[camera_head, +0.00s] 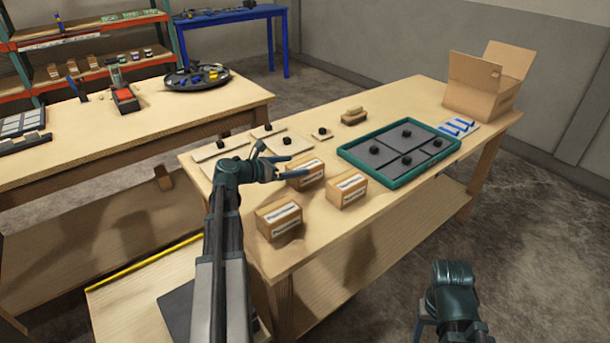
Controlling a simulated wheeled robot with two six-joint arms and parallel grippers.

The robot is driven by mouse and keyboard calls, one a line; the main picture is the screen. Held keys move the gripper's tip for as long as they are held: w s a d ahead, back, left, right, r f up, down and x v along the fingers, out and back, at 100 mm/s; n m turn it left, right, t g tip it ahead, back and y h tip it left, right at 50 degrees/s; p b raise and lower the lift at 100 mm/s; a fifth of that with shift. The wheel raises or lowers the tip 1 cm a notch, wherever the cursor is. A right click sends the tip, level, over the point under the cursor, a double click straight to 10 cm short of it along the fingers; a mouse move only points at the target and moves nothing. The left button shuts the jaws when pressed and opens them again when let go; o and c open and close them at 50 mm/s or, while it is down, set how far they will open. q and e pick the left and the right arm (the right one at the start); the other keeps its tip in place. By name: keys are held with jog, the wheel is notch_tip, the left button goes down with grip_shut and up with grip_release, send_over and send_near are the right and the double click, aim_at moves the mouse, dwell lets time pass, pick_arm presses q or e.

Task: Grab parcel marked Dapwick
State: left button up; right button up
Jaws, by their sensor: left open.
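Three small brown parcels with white labels stand on the near part of the wooden table: a back one (306,175), a right one (347,188) and a front-left one (279,217). Each label carries dark print too small to read, so I cannot tell which says Dapwick. My left gripper (295,167) is open, its fingers pointing right at the back parcel. The fingers overlap that parcel in the picture; I cannot tell whether they touch it. My right arm's wrist shows at the bottom right, off the table; its jaws are not clear.
A teal-rimmed tray (348,155) with dark panels and black knobs lies right of the parcels. An open carton (478,98) stands at the far right end, near blue-and-white packets (458,126). Pale plates (232,147) with knobs lie behind my left gripper.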

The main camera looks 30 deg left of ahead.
aim_at(303, 164)
pick_arm(q)
jog(key=shift+b+x, duration=0.85)
jog(key=shift+x, duration=1.8)
jog(key=shift+s, duration=0.1)
jog(key=c, duration=1.5)
